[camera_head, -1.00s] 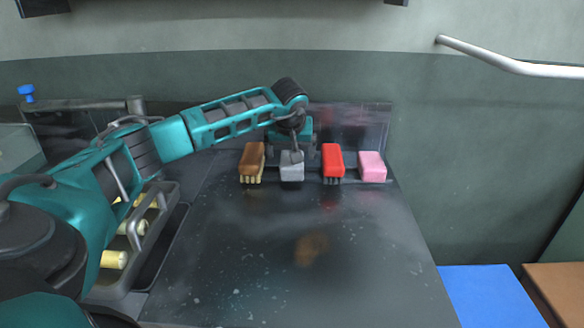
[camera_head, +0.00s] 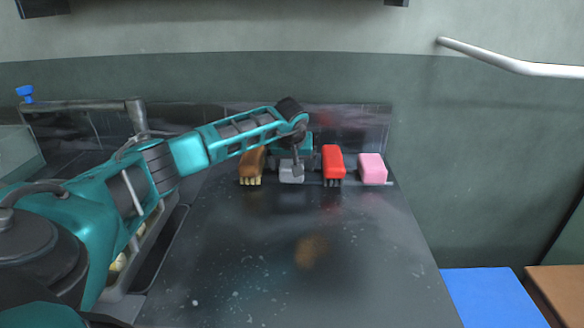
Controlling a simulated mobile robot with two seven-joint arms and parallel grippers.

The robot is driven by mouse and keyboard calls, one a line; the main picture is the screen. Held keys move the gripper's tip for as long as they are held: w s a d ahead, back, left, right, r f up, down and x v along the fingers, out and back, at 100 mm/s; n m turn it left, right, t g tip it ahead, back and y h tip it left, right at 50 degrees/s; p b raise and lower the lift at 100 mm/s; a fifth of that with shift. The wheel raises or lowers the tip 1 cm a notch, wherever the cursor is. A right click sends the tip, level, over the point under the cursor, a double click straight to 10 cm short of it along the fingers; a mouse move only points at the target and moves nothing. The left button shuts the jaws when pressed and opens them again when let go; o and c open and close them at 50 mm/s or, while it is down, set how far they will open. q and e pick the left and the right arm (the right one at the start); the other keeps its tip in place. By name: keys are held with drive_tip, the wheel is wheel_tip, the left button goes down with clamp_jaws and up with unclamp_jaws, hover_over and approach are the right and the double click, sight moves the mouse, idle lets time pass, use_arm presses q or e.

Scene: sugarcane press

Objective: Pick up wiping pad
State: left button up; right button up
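A small light grey block (camera_head: 291,175), which looks like the wiping pad, sits in a row of cleaning items at the back of the dark worktop. My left gripper (camera_head: 291,161) is directly over it, pointing down. Its dark fingers look spread to either side of the block, and no firm grip shows. The gripper and wrist hide the block's upper part. My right gripper is not in view.
A brown brush (camera_head: 251,167) stands close to the left of the grey block. A red brush (camera_head: 333,163) and a pink sponge (camera_head: 372,168) stand to the right. The front worktop (camera_head: 330,275) is clear except for a brownish stain.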

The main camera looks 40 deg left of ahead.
use_arm(q)
drive_tip(key=shift+f, duration=0.2)
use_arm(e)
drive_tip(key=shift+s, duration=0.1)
use_arm(q)
drive_tip(key=shift+c, duration=0.4)
drive_tip(key=c, duration=1)
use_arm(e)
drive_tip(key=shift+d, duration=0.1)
use_arm(q)
drive_tip(key=shift+o, duration=0.2)
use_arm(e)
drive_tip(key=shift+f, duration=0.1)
use_arm(q)
drive_tip(key=shift+r, duration=0.25)
wheel_tip(320, 180, up, 20)
drive_tip(key=p, duration=0.3)
drive_tip(key=shift+p, duration=0.3)
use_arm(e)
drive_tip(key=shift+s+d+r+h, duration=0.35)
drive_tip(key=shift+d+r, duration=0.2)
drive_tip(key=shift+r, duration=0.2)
